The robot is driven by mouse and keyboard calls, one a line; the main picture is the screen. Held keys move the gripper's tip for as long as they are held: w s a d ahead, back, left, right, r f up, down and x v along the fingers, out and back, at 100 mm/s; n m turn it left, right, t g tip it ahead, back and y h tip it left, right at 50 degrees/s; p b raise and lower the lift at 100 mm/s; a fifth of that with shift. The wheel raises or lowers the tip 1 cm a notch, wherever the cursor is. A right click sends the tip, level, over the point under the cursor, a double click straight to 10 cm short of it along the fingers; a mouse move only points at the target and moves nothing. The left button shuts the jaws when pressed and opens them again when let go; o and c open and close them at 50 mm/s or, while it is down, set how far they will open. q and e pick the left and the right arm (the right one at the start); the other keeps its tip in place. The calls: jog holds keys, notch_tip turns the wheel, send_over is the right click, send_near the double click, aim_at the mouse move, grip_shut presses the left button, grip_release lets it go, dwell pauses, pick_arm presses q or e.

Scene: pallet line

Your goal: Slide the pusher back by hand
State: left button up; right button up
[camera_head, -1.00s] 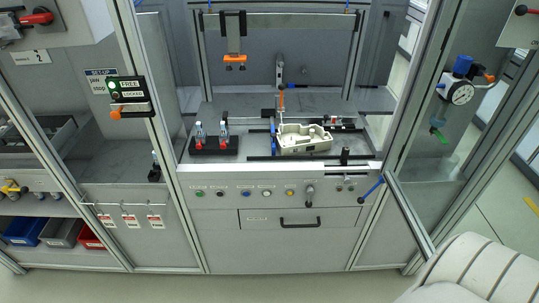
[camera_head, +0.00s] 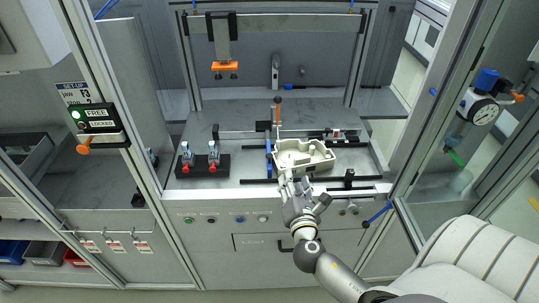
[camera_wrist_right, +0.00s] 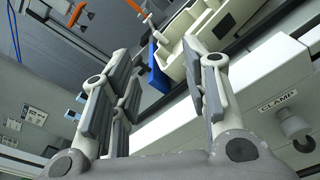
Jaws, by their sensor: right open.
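A blue upright plate (camera_head: 268,150), which looks like the pusher, stands at the left side of the beige housing (camera_head: 303,155) on the machine's deck. In the right wrist view the blue plate (camera_wrist_right: 158,68) shows beyond my fingers, with the beige housing (camera_wrist_right: 205,38) to its right. My right gripper (camera_head: 289,180) is over the front edge of the deck, just in front of the housing. Its fingers are spread and nothing is between them; it is apart from the blue plate. My left gripper is out of view.
A black block with two red-based clamps (camera_head: 201,165) stands left of the plate. An upright orange-tipped lever (camera_head: 277,110) stands behind it. Black rails (camera_head: 315,180) run along the front of the deck. An orange-tipped overhead unit (camera_head: 225,66) hangs above. The FREE/LOCKED panel (camera_head: 98,124) is on the left post.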

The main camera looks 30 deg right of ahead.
aim_at(270, 158)
jog(key=w+n+y, duration=0.1)
jog(key=n, duration=0.2)
jog(key=w+a+n+t+y, duration=0.1)
jog(key=n, duration=0.2)
jog(key=w+a+f+n+t+y, duration=0.1)
jog(key=w+n, duration=0.1)
jog(key=n, duration=0.1)
jog(key=shift+n+t, duration=0.3)
jog(key=p+x, duration=0.1)
jog(key=x, duration=0.9)
jog(key=shift+w+d, duration=0.1)
jog(key=shift+w, duration=0.2)
grip_shut()
